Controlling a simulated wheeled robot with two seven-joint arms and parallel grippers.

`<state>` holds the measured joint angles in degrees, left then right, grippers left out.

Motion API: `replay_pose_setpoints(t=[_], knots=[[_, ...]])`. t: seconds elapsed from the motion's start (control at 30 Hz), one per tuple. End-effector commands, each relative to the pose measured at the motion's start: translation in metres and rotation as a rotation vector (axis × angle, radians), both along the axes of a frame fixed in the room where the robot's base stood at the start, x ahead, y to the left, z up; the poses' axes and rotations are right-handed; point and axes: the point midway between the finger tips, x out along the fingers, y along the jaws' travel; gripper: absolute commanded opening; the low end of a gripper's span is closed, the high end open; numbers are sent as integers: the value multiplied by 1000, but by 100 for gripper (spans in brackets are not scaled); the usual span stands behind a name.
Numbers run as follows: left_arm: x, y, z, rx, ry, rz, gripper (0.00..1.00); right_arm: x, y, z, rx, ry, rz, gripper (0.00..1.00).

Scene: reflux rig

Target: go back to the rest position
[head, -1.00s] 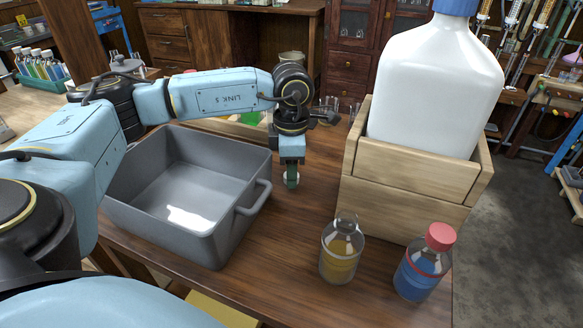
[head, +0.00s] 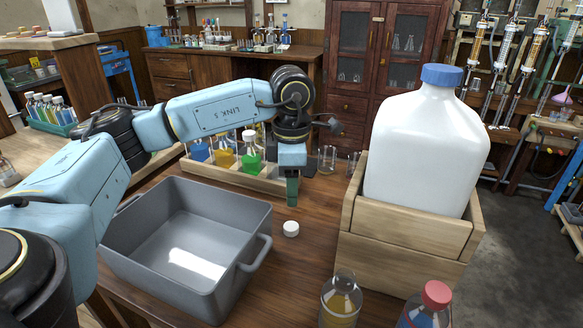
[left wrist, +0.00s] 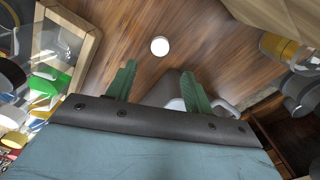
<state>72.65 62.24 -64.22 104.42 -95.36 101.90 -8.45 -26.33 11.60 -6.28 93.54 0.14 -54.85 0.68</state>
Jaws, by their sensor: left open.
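My left gripper (head: 292,190) hangs above the wooden table, fingers pointing down, between the grey tub and the large white jug. In the left wrist view its two green fingers (left wrist: 160,85) stand apart with nothing between them. A white cap (head: 291,229) lies on the table below the gripper; it also shows in the left wrist view (left wrist: 160,46), apart from the fingers. My right gripper is in neither view.
A grey tub (head: 258,222) stands at left. A wooden rack (head: 262,182) with several coloured bottles is behind it. A white jug (head: 425,150) sits in a wooden crate (head: 400,258) at right. A yellow bottle (head: 341,300) and a red-capped bottle (head: 430,306) stand in front.

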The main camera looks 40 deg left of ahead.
Motion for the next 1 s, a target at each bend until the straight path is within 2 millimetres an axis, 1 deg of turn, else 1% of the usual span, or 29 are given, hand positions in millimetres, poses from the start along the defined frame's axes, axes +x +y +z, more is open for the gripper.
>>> replay_pose_setpoints(t=[0.03, 0.2, 0.47, 0.57, 0.67, 0.77, 0.8, 1.0], knots=[[0, 0, 9, -1, -1, 0, 52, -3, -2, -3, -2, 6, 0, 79], [0, 0, 21, -1, 0, 0, 52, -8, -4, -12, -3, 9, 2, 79], [0, 0, 24, -1, 1, 0, 52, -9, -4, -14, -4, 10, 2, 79], [0, 0, 29, -1, 1, 0, 52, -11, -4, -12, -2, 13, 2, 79], [0, 0, 45, -1, 1, 0, 52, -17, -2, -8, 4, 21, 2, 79], [0, 0, 70, -1, 1, 0, 52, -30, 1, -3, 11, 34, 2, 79], [0, 0, 81, -1, 1, 0, 52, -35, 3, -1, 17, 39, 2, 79], [0, 0, 131, -1, 1, 0, 52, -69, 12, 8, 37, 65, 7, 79]])
